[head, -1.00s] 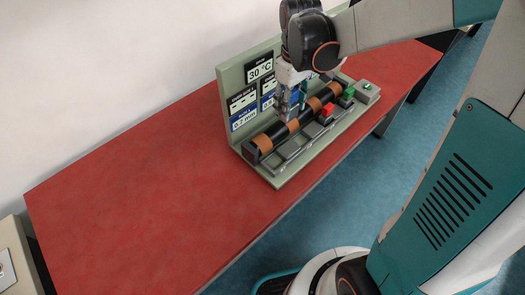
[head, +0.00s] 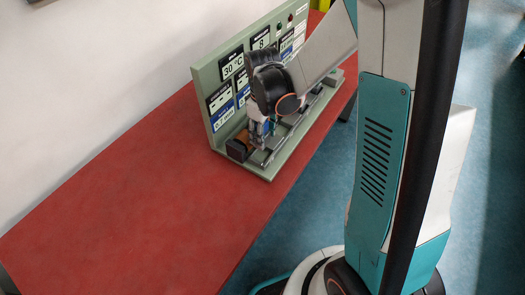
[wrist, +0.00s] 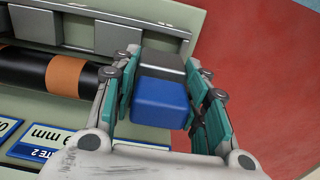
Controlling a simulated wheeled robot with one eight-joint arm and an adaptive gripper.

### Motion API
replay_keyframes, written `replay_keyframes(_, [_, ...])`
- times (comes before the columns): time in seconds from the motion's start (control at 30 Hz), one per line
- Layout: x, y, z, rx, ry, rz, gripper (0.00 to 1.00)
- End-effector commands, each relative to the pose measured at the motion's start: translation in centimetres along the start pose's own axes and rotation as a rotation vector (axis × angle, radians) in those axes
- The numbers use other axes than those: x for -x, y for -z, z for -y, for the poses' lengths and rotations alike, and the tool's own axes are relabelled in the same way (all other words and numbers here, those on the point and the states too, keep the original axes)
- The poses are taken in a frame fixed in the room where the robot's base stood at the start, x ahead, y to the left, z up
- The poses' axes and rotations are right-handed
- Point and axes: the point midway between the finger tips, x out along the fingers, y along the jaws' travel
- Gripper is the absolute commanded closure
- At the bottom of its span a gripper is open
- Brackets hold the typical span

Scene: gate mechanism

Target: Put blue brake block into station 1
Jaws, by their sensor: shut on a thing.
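My gripper (wrist: 166,98) is shut on the blue brake block (wrist: 160,103), with a teal pad on each side of it. In the head view my gripper (head: 262,138) is low over the near-left end of the gate mechanism, mostly hidden by my arm; only a little blue shows there. The dark shaft (wrist: 22,68) with a copper-coloured band (wrist: 76,78) runs towards my left finger in the wrist view. A dark grey piece (wrist: 163,64) shows just beyond the blue block; I cannot tell whether they touch. I cannot tell which grey seat is station 1.
The green panel (head: 212,82) with display labels stands upright behind the shaft. Grey seats (wrist: 115,38) line the side away from the panel. The red table (head: 120,170) is clear at the left. My arm hides much of the mechanism's far part in the head view.

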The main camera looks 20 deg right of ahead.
Motion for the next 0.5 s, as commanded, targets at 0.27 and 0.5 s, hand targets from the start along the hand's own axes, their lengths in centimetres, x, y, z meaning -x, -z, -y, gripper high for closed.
replay_keyframes(0.27, [-3.0,0.0,0.0,0.000,0.000,0.000,0.92])
replay_keyframes(0.5, [-5.8,0.0,0.0,0.000,0.000,0.000,0.92])
